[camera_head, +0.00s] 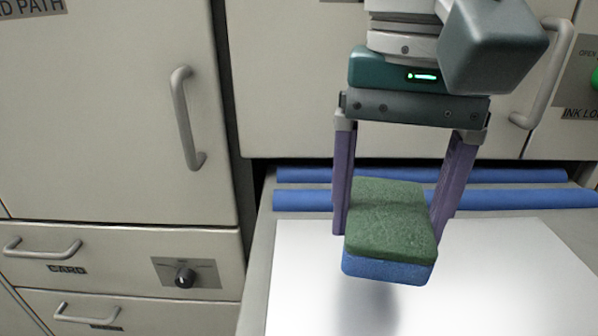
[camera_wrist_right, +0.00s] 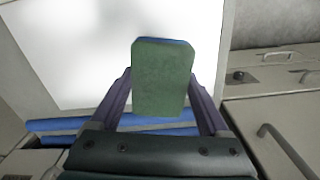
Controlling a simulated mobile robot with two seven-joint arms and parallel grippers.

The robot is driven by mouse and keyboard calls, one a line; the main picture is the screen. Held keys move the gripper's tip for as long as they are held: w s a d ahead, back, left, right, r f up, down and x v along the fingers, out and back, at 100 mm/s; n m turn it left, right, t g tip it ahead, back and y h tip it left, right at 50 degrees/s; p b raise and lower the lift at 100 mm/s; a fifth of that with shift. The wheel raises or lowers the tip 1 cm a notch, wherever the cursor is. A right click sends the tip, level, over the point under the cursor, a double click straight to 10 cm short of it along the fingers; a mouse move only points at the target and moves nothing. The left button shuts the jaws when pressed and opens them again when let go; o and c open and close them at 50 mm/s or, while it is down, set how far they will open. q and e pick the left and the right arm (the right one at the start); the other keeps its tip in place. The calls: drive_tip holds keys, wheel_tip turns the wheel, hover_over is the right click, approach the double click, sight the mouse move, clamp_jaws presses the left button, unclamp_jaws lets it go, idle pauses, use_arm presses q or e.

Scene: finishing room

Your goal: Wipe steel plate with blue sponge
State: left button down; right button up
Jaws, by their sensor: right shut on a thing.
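The blue sponge (camera_head: 386,268) has a green top layer and is held between the purple fingers of my right gripper (camera_head: 392,218). It hangs above the steel plate (camera_head: 480,285), a bright, pale sheet, with a soft shadow on the plate below it. In the right wrist view the sponge (camera_wrist_right: 162,82) shows its green face between the fingers of the right gripper (camera_wrist_right: 163,100), with the plate (camera_wrist_right: 75,50) behind it. The sponge seems apart from the plate. My left gripper is in neither view.
Two blue rollers or bars (camera_head: 300,200) lie along the back edge of the bed (camera_head: 257,290) that bears the plate. Cabinets with handles (camera_head: 187,118) stand behind and at left, with drawers and a black knob (camera_head: 185,276). The plate's visible surface is clear.

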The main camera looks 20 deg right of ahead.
drive_tip(key=shift+r+p, duration=0.65)
drive_tip(key=shift+r, duration=0.7)
